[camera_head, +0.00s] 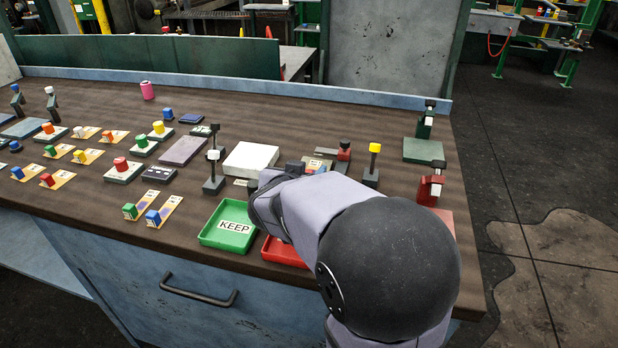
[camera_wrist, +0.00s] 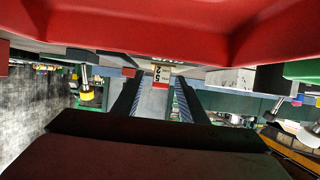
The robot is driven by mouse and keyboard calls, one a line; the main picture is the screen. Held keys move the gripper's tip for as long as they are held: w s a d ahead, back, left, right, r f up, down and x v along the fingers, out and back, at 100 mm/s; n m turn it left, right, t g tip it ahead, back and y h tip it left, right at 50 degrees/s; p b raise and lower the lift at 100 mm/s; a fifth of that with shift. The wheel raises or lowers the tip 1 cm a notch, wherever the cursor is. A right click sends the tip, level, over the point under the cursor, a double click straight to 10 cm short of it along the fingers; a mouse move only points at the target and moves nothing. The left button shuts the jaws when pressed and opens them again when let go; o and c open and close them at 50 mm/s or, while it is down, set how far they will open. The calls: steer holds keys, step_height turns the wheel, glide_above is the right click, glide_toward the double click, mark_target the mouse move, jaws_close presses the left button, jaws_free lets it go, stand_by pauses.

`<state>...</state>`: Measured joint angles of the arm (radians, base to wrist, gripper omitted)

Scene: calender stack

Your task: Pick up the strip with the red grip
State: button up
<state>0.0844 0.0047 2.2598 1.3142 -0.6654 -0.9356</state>
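Other tan strips there carry green, blue or orange-yellow grips. My gripper is hidden behind my arm in the head view. In the wrist view, which is upside down, my gripper (camera_wrist: 160,92) has its fingers apart. Between the fingertips shows a small red piece (camera_wrist: 160,86) with a pale label reading "25" (camera_wrist: 162,73). It seems to lie beyond the fingers; I cannot tell whether it is a strip's grip.
A green KEEP tray (camera_head: 228,241) and a partly hidden red tray (camera_head: 283,252) are at the front edge. A white block (camera_head: 250,160), a dark post (camera_head: 213,180) and a yellow-topped post (camera_head: 374,160) stand around my arm.

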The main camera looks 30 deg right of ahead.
mark_target(308, 170)
jaws_close()
step_height(308, 170, up, 10)
steer(key=p, duration=0.5)
steer(key=shift+a+p, duration=0.1)
steer(key=shift+p, duration=0.25)
